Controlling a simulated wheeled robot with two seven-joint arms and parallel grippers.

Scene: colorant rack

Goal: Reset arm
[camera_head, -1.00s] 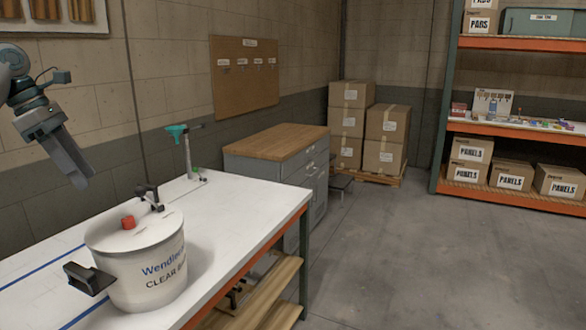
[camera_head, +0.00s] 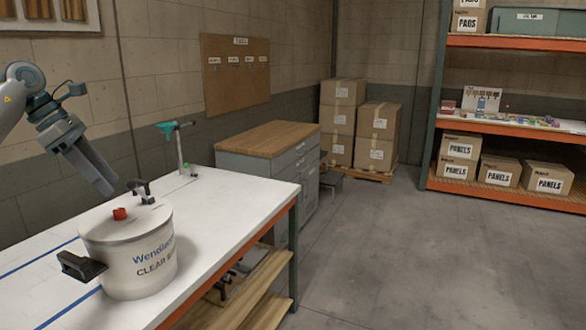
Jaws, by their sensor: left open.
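My left gripper (camera_head: 107,188) comes in from the upper left. It is open and empty, with its fingers pointing down and to the right. It hangs above and behind the white pot (camera_head: 128,250), apart from it as far as I can tell. The pot is labelled "Wendler... CLEAR B..." and has a red knob and dark handles. It stands upright on the white workbench (camera_head: 230,203). My right gripper is not in view.
A teal-headed tool on a stand (camera_head: 178,140) stands at the bench's far end. Behind it are a wood-topped cabinet (camera_head: 268,138) and stacked boxes (camera_head: 340,120). An orange shelf rack (camera_head: 520,131) stands at right. The floor (camera_head: 390,260) between is clear.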

